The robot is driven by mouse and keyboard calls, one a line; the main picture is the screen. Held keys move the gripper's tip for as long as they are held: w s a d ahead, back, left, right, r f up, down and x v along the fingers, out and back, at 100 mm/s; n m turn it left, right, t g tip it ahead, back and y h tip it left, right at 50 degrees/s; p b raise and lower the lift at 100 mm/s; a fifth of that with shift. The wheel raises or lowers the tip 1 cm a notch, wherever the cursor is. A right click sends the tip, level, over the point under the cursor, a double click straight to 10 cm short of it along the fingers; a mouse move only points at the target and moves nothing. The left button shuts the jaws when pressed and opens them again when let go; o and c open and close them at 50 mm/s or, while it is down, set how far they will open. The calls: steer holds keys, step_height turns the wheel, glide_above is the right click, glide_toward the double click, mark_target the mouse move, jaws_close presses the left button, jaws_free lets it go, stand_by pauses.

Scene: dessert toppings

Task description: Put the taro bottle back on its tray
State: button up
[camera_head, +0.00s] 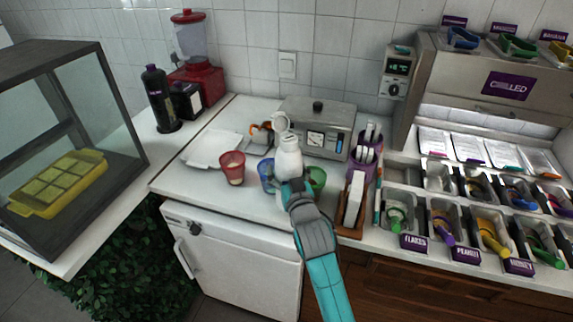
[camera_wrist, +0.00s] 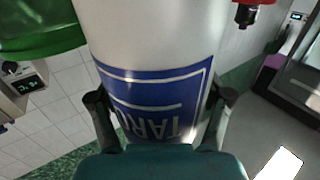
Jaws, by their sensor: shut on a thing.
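The taro bottle (camera_head: 289,160) is white with a blue label and stands upright in my gripper (camera_head: 290,187) in the head view. In the wrist view the bottle (camera_wrist: 155,45) fills the middle, its label partly reading TARO. My gripper's fingers (camera_wrist: 158,100) are on either side of it at the label, shut on it. I cannot tell whether its base touches the counter; my gripper hides its lower part. A flat white tray (camera_head: 205,150) lies on the counter to the left, apart from the bottle. I cannot tell whether it is the bottle's own tray.
A red cup (camera_head: 232,168) and a blue cup (camera_head: 266,172) stand left of the bottle; a green cup (camera_head: 318,179) stands close on its right. A metal machine (camera_head: 318,125) is behind. Purple containers (camera_head: 372,150) and topping bins (camera_head: 440,180) are to the right.

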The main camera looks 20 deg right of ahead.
steer(key=shift+f, duration=1.3)
steer(key=shift+f, duration=0.1)
steer(key=o, duration=1.1)
steer(key=shift+f, duration=0.2)
steer(key=shift+r, duration=0.1)
steer(key=s, duration=1.2)
steer(key=shift+a, duration=0.35)
